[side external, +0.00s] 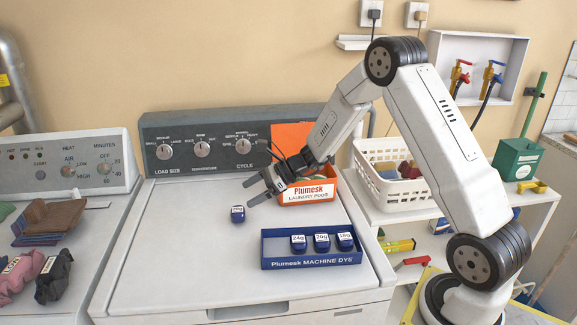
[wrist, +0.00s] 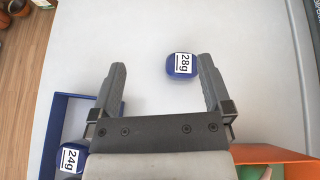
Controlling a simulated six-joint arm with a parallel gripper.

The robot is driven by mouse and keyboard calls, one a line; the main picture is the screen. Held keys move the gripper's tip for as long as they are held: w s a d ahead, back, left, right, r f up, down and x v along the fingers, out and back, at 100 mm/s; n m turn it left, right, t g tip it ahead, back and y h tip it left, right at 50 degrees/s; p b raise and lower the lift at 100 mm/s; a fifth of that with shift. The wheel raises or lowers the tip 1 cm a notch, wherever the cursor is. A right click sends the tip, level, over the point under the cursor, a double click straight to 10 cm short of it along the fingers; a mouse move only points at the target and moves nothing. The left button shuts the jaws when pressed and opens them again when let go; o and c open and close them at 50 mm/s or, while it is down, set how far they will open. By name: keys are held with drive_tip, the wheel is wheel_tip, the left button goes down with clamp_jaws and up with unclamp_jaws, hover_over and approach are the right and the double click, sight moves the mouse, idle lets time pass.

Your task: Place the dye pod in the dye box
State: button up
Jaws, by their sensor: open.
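A blue dye pod (side external: 238,214) with a white label lies alone on the white washer top, left of the dye box. In the wrist view its label reads 28g, and the pod (wrist: 181,66) lies just beyond my fingertips, nearer the right finger. The blue dye box (side external: 312,262), marked Plumesk MACHINE DYE, holds three blue pods (side external: 322,243) toward its right, with bare room at its left end. My gripper (side external: 253,193) is open and empty, above and to the right of the loose pod. In the wrist view my gripper (wrist: 163,78) shows its fingers wide apart.
An orange Plumesk laundry pods box (side external: 305,198) with its lid raised stands behind my gripper, close to it. The washer's control panel (side external: 215,145) rises at the back. A white basket (side external: 385,160) stands on the shelf to the right. The washer top's left side is clear.

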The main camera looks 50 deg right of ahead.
drive_tip(key=s+a+n+g+h, duration=0.1)
drive_tip(key=s+a+n, duration=0.1)
drive_tip(key=s+n, duration=0.1)
drive_tip(key=s+a+n+g+h, duration=0.1)
drive_tip(key=s+n+g, duration=0.1)
drive_tip(key=s, duration=0.2)
drive_tip(key=s+a+n+g, duration=0.2)
drive_tip(key=s+n, duration=0.1)
drive_tip(key=shift+s+a+f+n+h, duration=0.2)
drive_tip(key=shift+a+f+n+h, duration=0.1)
drive_tip(key=shift+f+h, duration=0.1)
drive_tip(key=s+n+g+h, duration=0.1)
drive_tip(key=s+n, duration=0.1)
drive_tip(key=n, duration=0.1)
drive_tip(key=s+n+h, duration=0.1)
drive_tip(key=s+n, duration=0.1)
drive_tip(key=s, duration=0.1)
drive_tip(key=shift+s+a+n+g+h, duration=0.2)
drive_tip(key=shift+s+n+g+h, duration=0.1)
drive_tip(key=shift+s+n+g, duration=0.1)
drive_tip(key=s+r+n+t+h, duration=0.1)
drive_tip(key=s+n+h, duration=0.3)
drive_tip(key=n, duration=0.6)
drive_tip(key=s, duration=0.2)
drive_tip(key=shift+s+d+r+n, duration=0.25)
drive_tip(key=shift+s+n, duration=0.1)
drive_tip(key=shift+n, duration=0.05)
drive_tip(key=shift+w, duration=0.15)
